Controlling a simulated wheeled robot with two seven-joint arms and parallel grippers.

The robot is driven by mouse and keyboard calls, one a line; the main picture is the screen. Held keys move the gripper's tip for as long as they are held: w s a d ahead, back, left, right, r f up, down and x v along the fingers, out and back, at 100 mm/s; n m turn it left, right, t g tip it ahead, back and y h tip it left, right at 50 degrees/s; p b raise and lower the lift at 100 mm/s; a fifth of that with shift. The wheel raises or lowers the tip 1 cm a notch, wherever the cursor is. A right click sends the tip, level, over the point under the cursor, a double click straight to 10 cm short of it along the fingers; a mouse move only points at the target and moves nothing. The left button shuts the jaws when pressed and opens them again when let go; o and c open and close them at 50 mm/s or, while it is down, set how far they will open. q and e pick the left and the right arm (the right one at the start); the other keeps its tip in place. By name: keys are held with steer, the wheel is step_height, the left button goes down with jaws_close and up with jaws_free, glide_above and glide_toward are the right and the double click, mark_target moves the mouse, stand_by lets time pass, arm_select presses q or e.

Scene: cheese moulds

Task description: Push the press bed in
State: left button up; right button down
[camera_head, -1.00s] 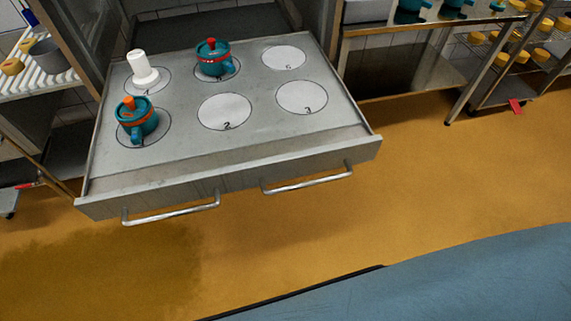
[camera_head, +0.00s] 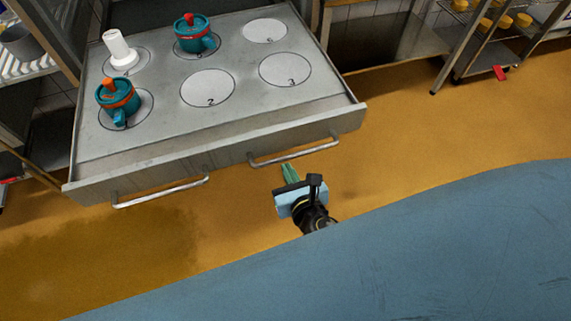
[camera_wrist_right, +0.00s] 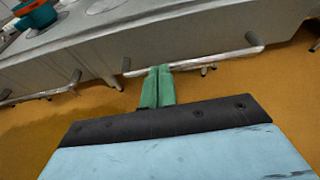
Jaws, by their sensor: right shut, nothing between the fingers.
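The press bed (camera_head: 150,113) is a grey metal tray standing pulled out, with numbered circles and two bar handles on its front. Two teal pots with orange parts, one at the front left (camera_head: 118,98) and one at the back (camera_head: 193,36), and a white cylinder (camera_head: 119,48) stand on it. My right gripper (camera_head: 290,172) is shut and empty, just in front of and below the right handle (camera_head: 295,152). In the right wrist view its green fingers (camera_wrist_right: 157,86) point at the front panel and overlap the right handle (camera_wrist_right: 195,66); contact is unclear. My left gripper is out of view.
A steel shelf rack (camera_head: 463,40) with yellow rounds stands at the back right. A striped rack with a grey pot (camera_head: 20,42) is at the left. A blue surface fills the lower right of the head view. The orange floor before the bed is clear.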

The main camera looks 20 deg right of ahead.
mark_target(275, 144)
steer(key=x, duration=0.8)
steer(key=shift+w+f+b, duration=0.2)
steer(key=shift+w+b, duration=0.1)
steer(key=shift+b, duration=0.05)
